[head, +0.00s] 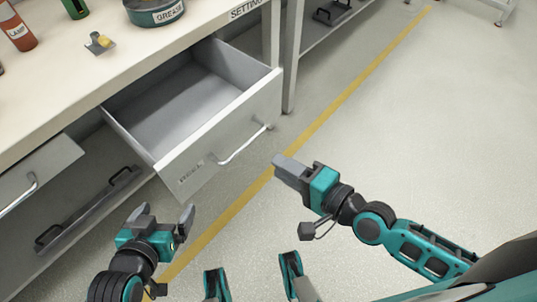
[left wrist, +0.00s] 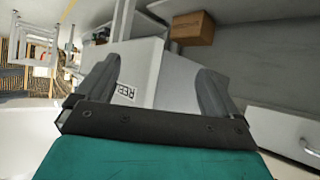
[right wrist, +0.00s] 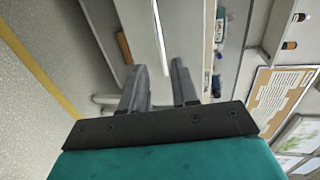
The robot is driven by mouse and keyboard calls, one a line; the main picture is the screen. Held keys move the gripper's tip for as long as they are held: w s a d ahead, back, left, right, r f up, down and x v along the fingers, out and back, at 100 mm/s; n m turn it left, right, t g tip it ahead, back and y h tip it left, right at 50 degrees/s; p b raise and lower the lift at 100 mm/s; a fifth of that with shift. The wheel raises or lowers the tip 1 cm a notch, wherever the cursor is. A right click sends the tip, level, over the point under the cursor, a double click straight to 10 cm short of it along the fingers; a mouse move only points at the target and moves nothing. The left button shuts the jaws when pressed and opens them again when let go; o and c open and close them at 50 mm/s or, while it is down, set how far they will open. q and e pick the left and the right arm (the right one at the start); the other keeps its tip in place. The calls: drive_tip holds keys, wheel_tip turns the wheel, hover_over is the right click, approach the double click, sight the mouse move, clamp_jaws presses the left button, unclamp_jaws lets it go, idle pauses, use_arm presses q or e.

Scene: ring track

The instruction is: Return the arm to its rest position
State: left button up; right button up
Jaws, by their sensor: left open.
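My left gripper (head: 164,213) is open and empty, low in front of the open drawer, near its front panel. Its two spread fingers show in the left wrist view (left wrist: 156,88), with the drawer's labelled front beyond them. My right gripper (head: 283,166) is held over the floor, just right of the drawer front and apart from the handle. In the right wrist view its fingers (right wrist: 158,82) are parallel with a narrow gap and nothing between them. In the head view the fingers overlap.
The drawer (head: 222,139) is pulled out and its visible inside looks empty. The workbench top (head: 60,95) carries a grease tin (head: 155,14), a red bottle (head: 17,30) and a small metal part with yellow (head: 99,43). Open floor (head: 420,130) with a yellow line lies to the right.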

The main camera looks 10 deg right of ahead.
drive_tip(key=shift+s+d+r, duration=0.15)
drive_tip(key=shift+s+d, duration=0.15)
drive_tip(key=shift+s, duration=0.15)
idle(0.3)
drive_tip(key=s+d+f+n+g+h, duration=0.1)
drive_tip(key=d+f+n+g+h, duration=0.3)
drive_tip(key=n, duration=0.9)
use_arm(q)
drive_tip(key=s+a+r+y+p, duration=0.1)
drive_tip(key=a+r+p, duration=0.2)
drive_tip(key=r+p, duration=0.5)
drive_tip(key=p, duration=0.4)
drive_tip(key=shift+s, duration=0.3)
use_arm(e)
wheel_tip(320, 180, up, 7)
drive_tip(key=s+d+t+h, duration=0.1)
drive_tip(key=d+t+h, duration=0.1)
drive_tip(key=h, duration=0.1)
drive_tip(key=shift+s, duration=0.25)
